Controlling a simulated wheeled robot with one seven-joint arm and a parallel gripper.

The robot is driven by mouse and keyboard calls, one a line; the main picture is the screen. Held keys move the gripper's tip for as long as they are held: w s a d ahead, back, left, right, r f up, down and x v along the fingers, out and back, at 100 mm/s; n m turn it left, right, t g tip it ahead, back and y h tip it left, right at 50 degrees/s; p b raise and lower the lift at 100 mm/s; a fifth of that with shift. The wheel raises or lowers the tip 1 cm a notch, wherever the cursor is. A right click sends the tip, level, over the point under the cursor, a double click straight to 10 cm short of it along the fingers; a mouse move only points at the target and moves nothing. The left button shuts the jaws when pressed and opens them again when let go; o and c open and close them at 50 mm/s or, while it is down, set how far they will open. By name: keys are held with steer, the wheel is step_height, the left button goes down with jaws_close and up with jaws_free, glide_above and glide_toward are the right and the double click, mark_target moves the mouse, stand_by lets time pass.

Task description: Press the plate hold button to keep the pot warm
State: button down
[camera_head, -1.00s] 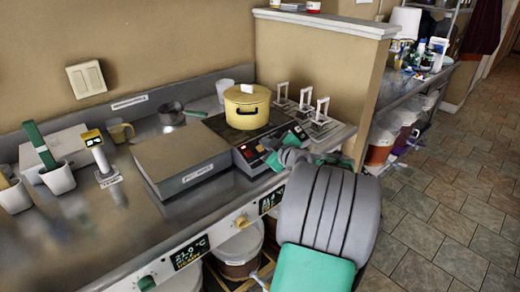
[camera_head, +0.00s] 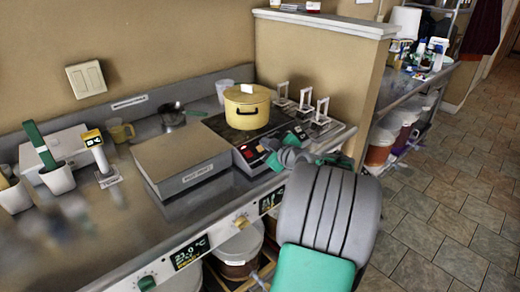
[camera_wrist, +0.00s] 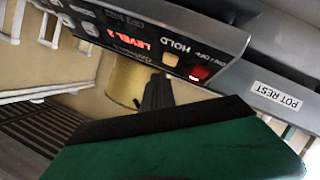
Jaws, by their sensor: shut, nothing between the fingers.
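The yellow pot (camera_head: 247,108) with a lid sits on the dark hot plate (camera_head: 225,128) at the back of the counter. The plate's front control panel (camera_head: 262,148) also shows inverted in the wrist view (camera_wrist: 130,22), with a red "LEVEL 2" display. There, the cream button (camera_wrist: 171,60) is beside the word HOLD, and a red button (camera_wrist: 199,73) is beside ON/OFF. My gripper (camera_wrist: 157,80) is shut and empty, its dark fingertips close to the cream button. I cannot tell whether they touch it. In the head view my gripper (camera_head: 272,150) is partly hidden by my wrist.
A grey box (camera_head: 180,155) labelled POT REST (camera_wrist: 277,97) stands left of the plate. White racks (camera_head: 318,115) stand to its right. A half wall (camera_head: 320,80) closes the counter's right end. Tiled floor is free at right.

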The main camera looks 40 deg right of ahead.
steer(key=shift+f, duration=0.15)
steer(key=shift+w+f+b, duration=0.25)
steer(key=shift+f+b, duration=0.05)
steer(key=shift+b, duration=0.55)
steer(key=shift+w+f+b, duration=0.2)
steer(key=shift+f+b, duration=0.15)
steer(key=shift+b, duration=0.35)
stand_by(0.4)
steer(key=shift+s+r, duration=0.45)
steer(key=shift+r, duration=0.35)
steer(key=s+r, duration=0.2)
steer(key=r, duration=0.1)
steer(key=s+r, duration=0.1)
steer(key=r, duration=0.1)
steer(key=shift+r, duration=0.1)
stand_by(0.5)
